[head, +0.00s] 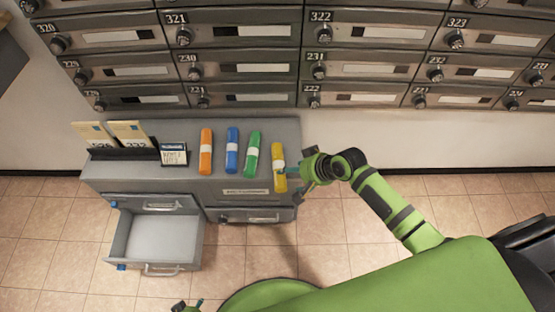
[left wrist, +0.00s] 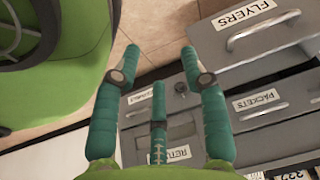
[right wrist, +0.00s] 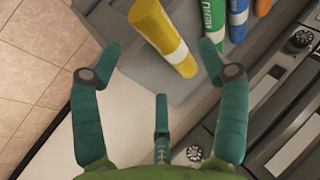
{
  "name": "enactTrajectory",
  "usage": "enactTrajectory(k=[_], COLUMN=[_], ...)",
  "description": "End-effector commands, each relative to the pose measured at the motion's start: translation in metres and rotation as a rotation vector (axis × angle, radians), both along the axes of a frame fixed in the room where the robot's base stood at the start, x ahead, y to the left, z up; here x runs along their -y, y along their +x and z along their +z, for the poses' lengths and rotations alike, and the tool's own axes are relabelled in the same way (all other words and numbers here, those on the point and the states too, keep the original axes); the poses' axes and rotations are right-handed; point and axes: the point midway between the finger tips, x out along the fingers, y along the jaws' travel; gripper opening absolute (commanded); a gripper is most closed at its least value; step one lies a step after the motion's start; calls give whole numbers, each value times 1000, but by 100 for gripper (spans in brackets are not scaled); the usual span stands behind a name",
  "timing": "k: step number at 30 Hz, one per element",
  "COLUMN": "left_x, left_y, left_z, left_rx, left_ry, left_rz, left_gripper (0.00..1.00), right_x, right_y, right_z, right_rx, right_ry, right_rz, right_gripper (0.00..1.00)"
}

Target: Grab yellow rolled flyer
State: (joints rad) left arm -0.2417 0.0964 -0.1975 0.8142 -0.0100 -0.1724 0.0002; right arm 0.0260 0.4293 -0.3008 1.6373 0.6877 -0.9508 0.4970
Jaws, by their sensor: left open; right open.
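The yellow rolled flyer (head: 279,168) lies on the grey cabinet top, at the right end of a row of rolls. In the right wrist view the yellow flyer (right wrist: 163,38) has a white band and lies ahead of and between the open fingers. My right gripper (head: 290,171) is open at the flyer's right side; in its wrist view the fingers (right wrist: 160,60) do not visibly close on it. My left gripper (left wrist: 158,65) is open and empty, facing labelled drawers; only its tip (head: 187,305) shows at the bottom of the head view.
Green (head: 252,153), blue (head: 232,149) and orange (head: 206,151) rolls lie left of the yellow one. Envelopes (head: 127,133) stand in a black holder on the cabinet (head: 270,130). An open drawer (head: 155,242) juts out at lower left. Mailboxes (head: 245,63) line the wall behind.

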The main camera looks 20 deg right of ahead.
Motion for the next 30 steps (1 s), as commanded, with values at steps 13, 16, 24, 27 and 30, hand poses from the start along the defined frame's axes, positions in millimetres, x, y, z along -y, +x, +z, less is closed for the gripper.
enactTrajectory(k=[13,16,24,27,30], left_x=[1,2,4,4,4], left_y=[31,36,37,37,37], left_z=[-5,-5,-4,-3,-4], left_rx=[85,89,73,72,72], left_ry=[-9,-10,-7,-7,-8], left_rz=[-8,-8,-4,-4,-3], left_gripper=[44,44,44,44,44], right_x=[-14,-19,-23,-23,-23], right_y=[21,27,32,32,32], right_z=[-37,-49,-56,-56,-56], right_rx=[-2,0,1,1,0], right_ry=[18,18,16,16,16], right_rz=[-20,-20,-18,-18,-18], right_gripper=[75,75,75,75,35])
